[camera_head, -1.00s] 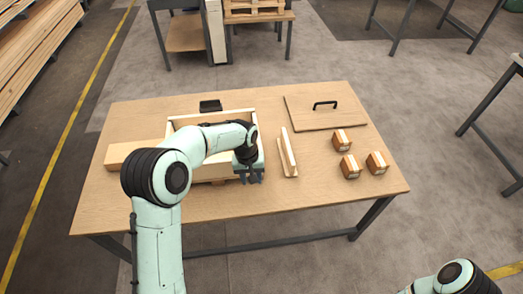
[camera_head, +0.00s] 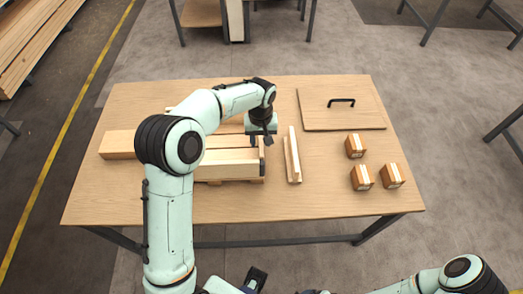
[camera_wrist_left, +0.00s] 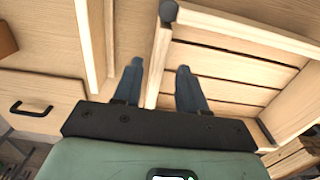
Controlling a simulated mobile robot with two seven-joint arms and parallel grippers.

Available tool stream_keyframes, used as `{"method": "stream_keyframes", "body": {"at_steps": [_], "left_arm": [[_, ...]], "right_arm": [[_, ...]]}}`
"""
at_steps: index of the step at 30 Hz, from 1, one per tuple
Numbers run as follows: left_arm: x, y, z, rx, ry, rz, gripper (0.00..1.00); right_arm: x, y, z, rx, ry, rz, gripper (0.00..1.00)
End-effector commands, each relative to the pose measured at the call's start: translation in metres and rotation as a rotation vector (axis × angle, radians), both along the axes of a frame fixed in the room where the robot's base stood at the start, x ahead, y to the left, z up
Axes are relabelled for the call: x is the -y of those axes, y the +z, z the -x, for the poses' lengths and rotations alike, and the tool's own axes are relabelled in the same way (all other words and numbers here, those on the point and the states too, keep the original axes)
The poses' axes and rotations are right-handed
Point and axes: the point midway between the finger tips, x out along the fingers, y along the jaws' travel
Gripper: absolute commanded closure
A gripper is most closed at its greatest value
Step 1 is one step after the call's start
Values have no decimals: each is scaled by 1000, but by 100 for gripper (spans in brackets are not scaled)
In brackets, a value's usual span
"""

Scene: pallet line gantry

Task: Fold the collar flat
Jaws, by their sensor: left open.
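The collar (camera_head: 230,156) is a pale wooden rectangular frame with dark corner hinges, standing upright on a slatted base (camera_wrist_left: 215,77) on the table. My left arm hides much of its left and far sides in the head view. My left gripper (camera_head: 262,141) is at the collar's right end. In the left wrist view my left gripper (camera_wrist_left: 159,75) is open, its fingers pointing down on either side of the collar's end wall (camera_wrist_left: 158,62). I cannot tell whether they touch it.
An upright pair of narrow boards (camera_head: 292,157) stands just right of the collar. A handled wooden panel (camera_head: 340,117) lies at the back right. Several small boxes (camera_head: 361,178) sit at the right. A wooden block (camera_head: 117,145) is at the left. The table's front strip (camera_head: 300,205) is clear.

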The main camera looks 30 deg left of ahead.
Motion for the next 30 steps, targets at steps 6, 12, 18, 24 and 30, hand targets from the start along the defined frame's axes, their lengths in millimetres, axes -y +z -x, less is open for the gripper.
{"method": "stream_keyframes", "body": {"at_steps": [6,12,18,24,30], "left_arm": [[0,-45,1,-3,-1,1,58],[0,-65,0,-1,0,1,58],[0,-70,0,2,0,1,58],[0,-70,0,1,0,0,68],[0,-70,0,1,0,0,100]], "right_arm": [[0,-3,1,-1,0,0,8],[0,-4,1,-1,0,0,8],[0,-4,1,-1,0,0,8],[0,-4,1,-1,0,0,8],[0,-4,1,-1,0,0,8]]}}
